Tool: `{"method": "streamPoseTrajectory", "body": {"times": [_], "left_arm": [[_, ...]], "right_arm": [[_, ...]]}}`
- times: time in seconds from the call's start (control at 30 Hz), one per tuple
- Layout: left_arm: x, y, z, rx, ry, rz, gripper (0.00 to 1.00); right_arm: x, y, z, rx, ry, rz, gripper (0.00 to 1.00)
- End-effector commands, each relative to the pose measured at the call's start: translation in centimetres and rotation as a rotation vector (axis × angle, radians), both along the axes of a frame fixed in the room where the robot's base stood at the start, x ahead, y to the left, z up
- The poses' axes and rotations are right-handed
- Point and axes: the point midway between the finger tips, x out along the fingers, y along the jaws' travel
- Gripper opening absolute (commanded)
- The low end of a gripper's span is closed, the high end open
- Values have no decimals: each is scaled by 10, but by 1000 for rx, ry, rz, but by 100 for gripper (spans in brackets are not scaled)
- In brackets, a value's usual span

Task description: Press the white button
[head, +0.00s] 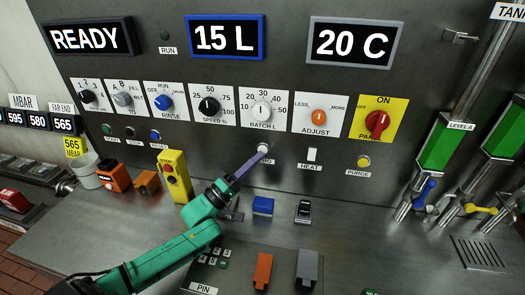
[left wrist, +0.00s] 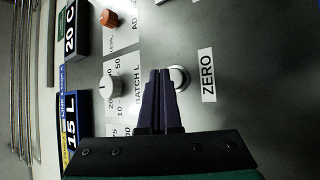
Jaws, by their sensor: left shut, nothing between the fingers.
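The white button (head: 263,148) is a small round button on the grey panel, below the BATCH L knob (head: 261,110). My left gripper (head: 257,154) is shut and empty, with its purple fingertips at the button. In the left wrist view, the white button (left wrist: 180,77) shows beside the shut fingertips (left wrist: 163,72), partly hidden by them, with a ZERO label (left wrist: 207,75) next to it. I cannot tell whether the tips touch it or whether it is pushed in. My right gripper is not in view.
A white HEAT switch (head: 312,154) and a yellow PURGE button (head: 364,161) lie to the right. A blue block (head: 263,205) and a black switch (head: 303,211) are on the counter below.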

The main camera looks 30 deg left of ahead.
Motion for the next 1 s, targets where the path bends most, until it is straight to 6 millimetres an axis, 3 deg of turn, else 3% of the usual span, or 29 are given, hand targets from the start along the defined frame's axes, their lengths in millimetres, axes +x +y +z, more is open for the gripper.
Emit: {"method": "streamPoseTrajectory", "body": {"times": [1.0], "left_arm": [[13,4,0,1,-1,0,0]], "right_arm": [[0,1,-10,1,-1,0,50]]}}
